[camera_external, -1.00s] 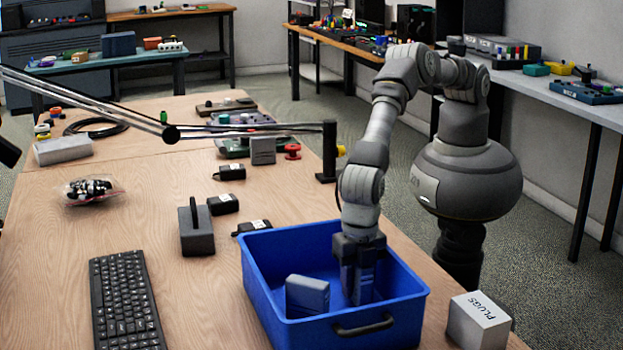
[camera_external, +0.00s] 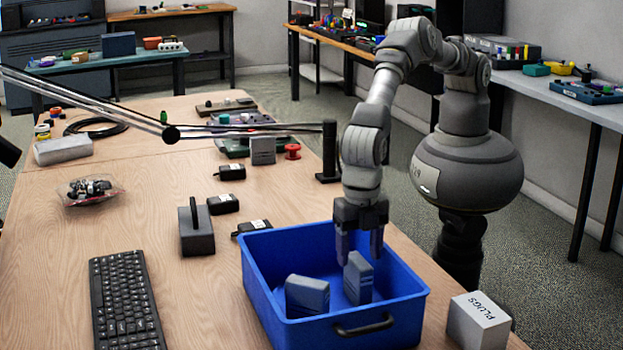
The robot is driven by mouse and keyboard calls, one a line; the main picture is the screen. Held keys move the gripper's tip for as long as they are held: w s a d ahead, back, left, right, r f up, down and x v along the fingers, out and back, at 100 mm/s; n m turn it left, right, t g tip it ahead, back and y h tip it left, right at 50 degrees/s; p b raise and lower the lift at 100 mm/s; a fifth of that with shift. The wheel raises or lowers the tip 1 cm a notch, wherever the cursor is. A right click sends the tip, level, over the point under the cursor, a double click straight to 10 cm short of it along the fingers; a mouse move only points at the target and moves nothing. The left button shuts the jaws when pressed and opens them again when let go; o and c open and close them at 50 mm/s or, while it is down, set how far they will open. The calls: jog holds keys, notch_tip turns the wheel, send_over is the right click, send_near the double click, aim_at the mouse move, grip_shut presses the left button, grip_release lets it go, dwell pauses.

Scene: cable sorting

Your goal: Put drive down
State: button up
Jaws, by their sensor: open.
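A blue-grey drive (camera_external: 358,279) stands tilted inside the blue bin (camera_external: 385,333), right of its middle. A second blue-grey drive (camera_external: 307,296) lies in the bin to its left, near the front wall. My gripper (camera_external: 359,255) is open and empty, pointing down over the bin. Its fingertips are around the top of the right-hand drive in the picture; I cannot tell whether one still touches it. The drives' lower edges are partly hidden by the bin's front wall.
A box marked PLUGS (camera_external: 479,321) stands right of the bin. A keyboard (camera_external: 126,302), a dark handled block (camera_external: 196,229) and several black adapters (camera_external: 223,204) lie to the left. A lamp arm (camera_external: 240,131) crosses the table behind. Bare wood lies left of the bin.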

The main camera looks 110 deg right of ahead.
notch_tip(320, 180, up, 5)
jog(key=shift+f+p, duration=0.15)
jog(key=shift+p, duration=0.4)
jog(key=w+d+r+m+t+y, duration=0.1)
jog(key=w+d+r+m+t, duration=0.15)
jog(key=d+r, duration=0.6)
jog(key=w+d+r+m+t, duration=0.2)
jog(key=w+d+r+m, duration=0.15)
jog(key=r, duration=1.05)
jog(key=w+d+r+m+t+y, duration=0.1)
jog(key=w+d+r+m+t, duration=0.3)
jog(key=r, duration=0.8)
jog(key=s+d+r+m+t, duration=0.1)
jog(key=s+d+r, duration=0.2)
jog(key=d+r, duration=0.4)
jog(key=s+d+r+m+t, duration=0.15)
jog(key=d+r, duration=0.25)
jog(key=r, duration=0.5)
jog(key=s+d+r+m+t+h, duration=0.2)
jog(key=s+d+r+m+t, duration=0.2)
jog(key=s+d+r, duration=0.9)
notch_tip(320, 180, up, 4)
jog(key=shift+s+f+m, duration=0.25)
jog(key=shift+s+m, duration=0.5)
jog(key=shift+s, duration=0.25)
jog(key=shift+a, duration=0.1)
jog(key=shift+f, duration=0.15)
